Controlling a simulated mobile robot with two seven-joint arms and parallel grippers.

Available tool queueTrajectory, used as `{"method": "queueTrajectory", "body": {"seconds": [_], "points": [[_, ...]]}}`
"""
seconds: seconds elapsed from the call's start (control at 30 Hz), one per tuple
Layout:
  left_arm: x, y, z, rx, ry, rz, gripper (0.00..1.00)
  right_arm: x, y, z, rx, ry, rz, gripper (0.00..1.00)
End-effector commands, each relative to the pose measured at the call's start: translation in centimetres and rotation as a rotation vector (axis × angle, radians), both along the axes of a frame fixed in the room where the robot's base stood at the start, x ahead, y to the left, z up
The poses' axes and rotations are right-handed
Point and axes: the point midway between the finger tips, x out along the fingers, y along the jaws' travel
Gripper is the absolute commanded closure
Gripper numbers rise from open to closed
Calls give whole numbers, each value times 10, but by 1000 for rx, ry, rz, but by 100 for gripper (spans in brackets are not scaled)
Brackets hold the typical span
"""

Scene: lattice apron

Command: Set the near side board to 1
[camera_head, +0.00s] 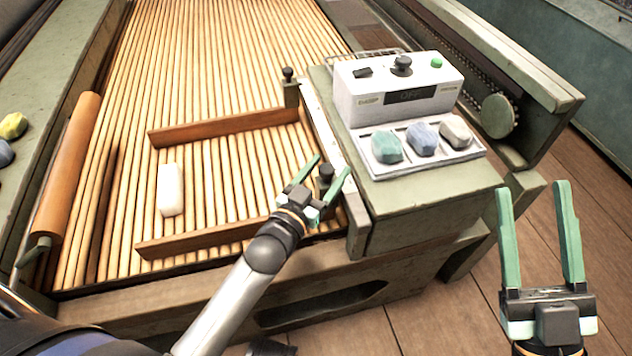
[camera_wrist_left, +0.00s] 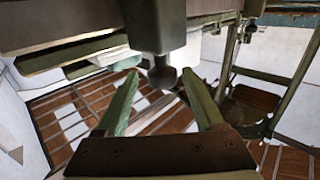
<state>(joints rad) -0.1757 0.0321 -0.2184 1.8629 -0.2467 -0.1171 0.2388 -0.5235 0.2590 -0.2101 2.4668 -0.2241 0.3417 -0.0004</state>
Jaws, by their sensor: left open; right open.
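The near side board (camera_head: 200,238) is a brown wooden bar lying across the slatted bed at its near end. A dark knob (camera_head: 326,172) stands by the board's right end, at the bed's right rail. My left gripper (camera_head: 332,166) is open, with its green fingers on either side of the knob in the head view. In the left wrist view the round knob end (camera_wrist_left: 162,76) shows between the open fingertips, with no clear contact. No number scale for the board is readable. My right gripper (camera_head: 533,188) is open and empty above the floor at the right.
A far side board (camera_head: 222,128) crosses the bed, with its own dark knob (camera_head: 288,74). A white block (camera_head: 170,190) lies between the boards. A white control box (camera_head: 397,88) and a tray (camera_head: 378,172) with three coloured stones stand right of the bed.

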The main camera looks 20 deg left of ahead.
Motion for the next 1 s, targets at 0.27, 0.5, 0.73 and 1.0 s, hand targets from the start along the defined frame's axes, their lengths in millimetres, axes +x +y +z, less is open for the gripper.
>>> {"method": "queueTrajectory", "body": {"seconds": [0.27, 0.5, 0.73, 1.0], "points": [[-41, 8, 1, 0, 6, 0, 30, 27, -5, -45, -2, 223, -42, 45], [-85, 16, 0, -1, 5, 0, 30, 42, -9, -91, 0, 427, -74, 45], [-113, 22, 0, 1, 4, -1, 30, 46, -11, -120, -1, 542, -90, 45], [-121, 23, 0, 0, 1, -1, 30, 46, -12, -128, -1, 574, -94, 45]]}}
